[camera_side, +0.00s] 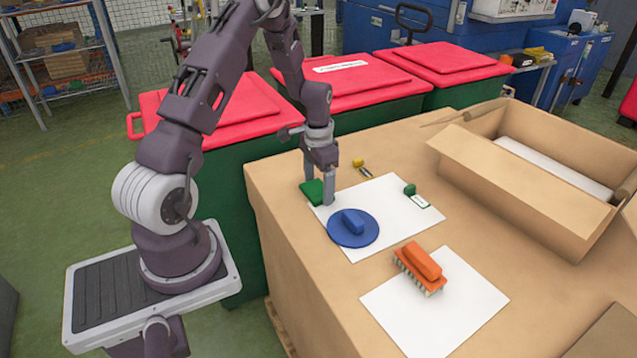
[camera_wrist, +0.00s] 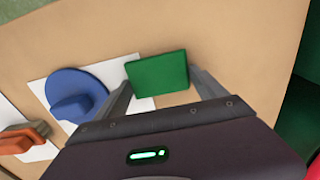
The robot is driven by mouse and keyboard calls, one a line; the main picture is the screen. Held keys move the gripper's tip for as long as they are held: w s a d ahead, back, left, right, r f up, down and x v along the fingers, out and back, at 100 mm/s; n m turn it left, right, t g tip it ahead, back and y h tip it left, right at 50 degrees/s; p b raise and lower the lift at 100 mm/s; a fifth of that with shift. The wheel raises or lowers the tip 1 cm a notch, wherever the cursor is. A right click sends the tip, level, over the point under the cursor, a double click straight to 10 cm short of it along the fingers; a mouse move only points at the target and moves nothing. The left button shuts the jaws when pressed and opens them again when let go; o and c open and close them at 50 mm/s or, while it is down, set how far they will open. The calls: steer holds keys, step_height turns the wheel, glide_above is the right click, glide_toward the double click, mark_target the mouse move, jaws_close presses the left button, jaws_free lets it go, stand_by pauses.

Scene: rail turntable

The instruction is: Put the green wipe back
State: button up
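The green wipe (camera_side: 312,191), a flat green block, is at the left edge of the upper white sheet (camera_side: 377,245) on the cardboard surface. It also shows in the wrist view (camera_wrist: 157,73). My gripper (camera_side: 318,188) points down at it, with one finger on either side. In the wrist view my gripper (camera_wrist: 160,76) has its fingertips against the wipe's two side edges, with no clear gap. One finger hides part of the wipe in the side view. I cannot tell whether the wipe rests on the surface or is slightly raised.
A blue disc with a grip (camera_side: 353,228) lies close by. An orange brush (camera_side: 420,268) stands on the lower white sheet (camera_side: 440,310). A small green item (camera_side: 410,190) and label, and a yellow-headed item (camera_side: 358,163), are behind. An open carton (camera_side: 510,185) stands right; red-lidded bins (camera_side: 360,80) stand behind.

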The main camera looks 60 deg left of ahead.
mark_target(319, 188)
steer(key=o, duration=0.4)
steer(key=shift+r, duration=0.1)
step_height(319, 188, up, 12)
steer(key=s+d+r+t, duration=0.2)
steer(key=d+r, duration=0.7)
steer(key=s+d+r+t, duration=0.1)
steer(key=s+d+r, duration=0.1)
steer(key=s+d, duration=0.2)
steer(key=s+d+r+t, duration=0.1)
steer(key=s+d+r, duration=0.1)
steer(key=s+d, duration=0.3)
steer(key=s+d+r+t, duration=0.1)
steer(key=s+d, duration=0.3)
steer(key=s, duration=0.5)
steer(key=shift+d+r+t, duration=0.3)
steer(key=shift+d+r, duration=0.1)
steer(key=shift+r, duration=0.3)
